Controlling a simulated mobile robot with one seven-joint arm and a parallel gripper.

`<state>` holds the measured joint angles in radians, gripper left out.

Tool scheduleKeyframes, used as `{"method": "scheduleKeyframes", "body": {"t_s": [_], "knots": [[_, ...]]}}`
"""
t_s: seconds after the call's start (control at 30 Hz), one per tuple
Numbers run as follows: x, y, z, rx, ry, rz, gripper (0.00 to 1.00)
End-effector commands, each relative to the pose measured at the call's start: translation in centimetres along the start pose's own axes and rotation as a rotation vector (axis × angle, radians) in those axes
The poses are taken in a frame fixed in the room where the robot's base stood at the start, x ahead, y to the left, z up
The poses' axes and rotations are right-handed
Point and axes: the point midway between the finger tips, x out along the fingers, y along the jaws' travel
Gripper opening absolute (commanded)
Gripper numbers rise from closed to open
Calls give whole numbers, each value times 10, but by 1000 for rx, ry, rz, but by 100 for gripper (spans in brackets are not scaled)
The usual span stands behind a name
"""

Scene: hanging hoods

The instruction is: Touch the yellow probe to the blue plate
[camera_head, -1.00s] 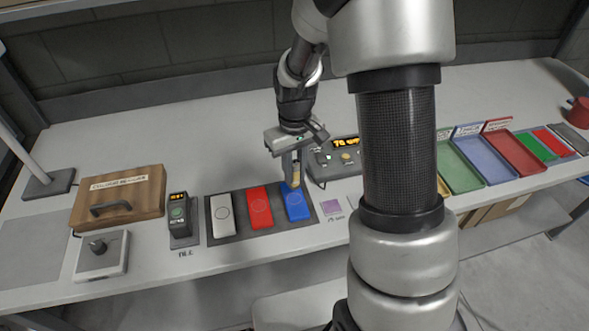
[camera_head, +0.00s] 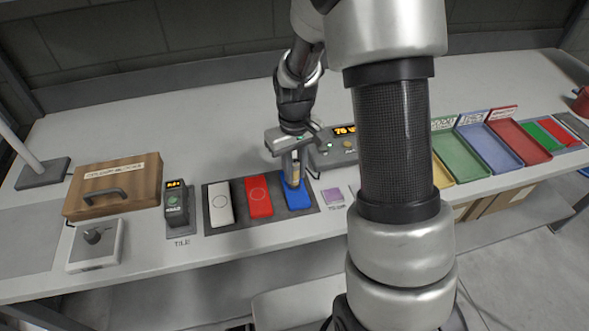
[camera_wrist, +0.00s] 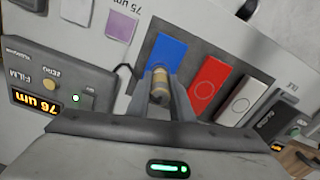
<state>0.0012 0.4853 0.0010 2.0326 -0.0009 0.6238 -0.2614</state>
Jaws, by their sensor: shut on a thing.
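My gripper (camera_head: 292,165) is shut on the yellow probe (camera_head: 295,174) and holds it upright over the blue plate (camera_head: 297,199). In the wrist view the probe (camera_wrist: 160,84) sits between my two fingers (camera_wrist: 160,95), and its tip lies over the near part of the blue plate (camera_wrist: 168,54). I cannot tell whether the tip touches the plate. The film gauge (camera_head: 334,152) stands behind and to the right of the plate; in the wrist view its display (camera_wrist: 37,105) reads 76 um.
A red plate (camera_head: 259,195) and a white plate (camera_head: 220,203) lie left of the blue one on a dark mat (camera_head: 238,223). A small purple square (camera_head: 332,194) lies to the right. A wooden box (camera_head: 115,185) and coloured trays (camera_head: 468,157) stand farther out.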

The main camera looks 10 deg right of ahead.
Motion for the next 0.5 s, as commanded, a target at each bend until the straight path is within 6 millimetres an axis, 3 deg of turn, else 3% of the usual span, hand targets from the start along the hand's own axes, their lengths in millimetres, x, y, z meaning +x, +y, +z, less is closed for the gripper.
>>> {"method": "scheduleKeyframes", "body": {"t_s": [0.5], "knots": [[4, 0, 0, 0, 0, 0, 0]]}}
